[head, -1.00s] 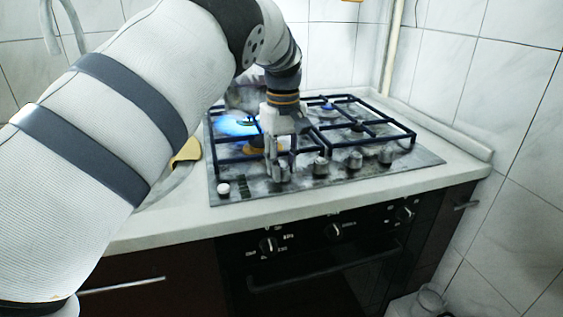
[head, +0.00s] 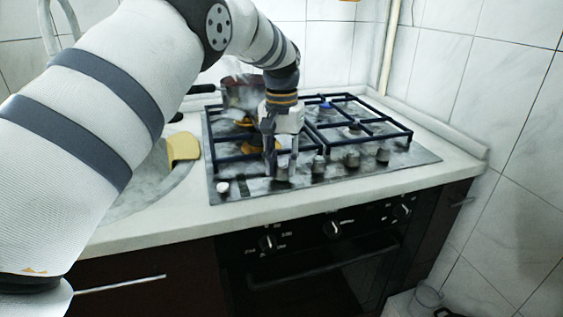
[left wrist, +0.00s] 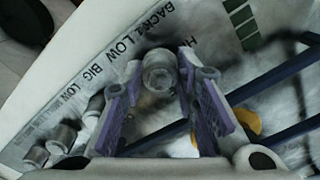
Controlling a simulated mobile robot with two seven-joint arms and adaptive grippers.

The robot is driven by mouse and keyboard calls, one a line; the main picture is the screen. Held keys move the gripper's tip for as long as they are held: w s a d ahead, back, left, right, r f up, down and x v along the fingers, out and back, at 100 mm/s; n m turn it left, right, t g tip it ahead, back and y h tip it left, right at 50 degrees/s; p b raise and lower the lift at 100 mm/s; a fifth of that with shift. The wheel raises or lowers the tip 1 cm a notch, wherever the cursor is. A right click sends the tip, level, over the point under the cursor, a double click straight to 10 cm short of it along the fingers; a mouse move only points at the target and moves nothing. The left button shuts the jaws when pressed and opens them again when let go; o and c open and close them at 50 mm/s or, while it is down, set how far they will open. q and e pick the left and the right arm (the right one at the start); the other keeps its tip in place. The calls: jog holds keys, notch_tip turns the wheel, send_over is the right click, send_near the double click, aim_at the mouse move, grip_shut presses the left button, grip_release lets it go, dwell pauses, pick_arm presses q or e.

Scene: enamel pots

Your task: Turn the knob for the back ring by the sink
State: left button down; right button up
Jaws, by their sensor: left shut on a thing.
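The knobs stand in a row along the front of the hob (head: 425,157). My left gripper (head: 282,166) reaches down over the leftmost knob (head: 281,174) and is shut on it. In the left wrist view this grey round knob (left wrist: 158,72) sits between the purple-padded fingers, beside printed marks with "BACK" and "LOW". The back left ring (head: 243,122), on the sink side, shows no flame now. My right gripper is out of view.
A dark pot (head: 241,94) stands at the back left of the hob, its handle pointing left. Other knobs (head: 318,165) stand close to the right of my fingers. Dark grates (head: 385,128) cover the hob. A yellow cloth (head: 183,147) lies at the sink's edge.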

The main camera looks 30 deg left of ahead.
pick_arm(q)
jog(key=shift+m, duration=1)
jog(key=c, duration=1.2)
grip_release()
notch_tip(320, 180, up, 12)
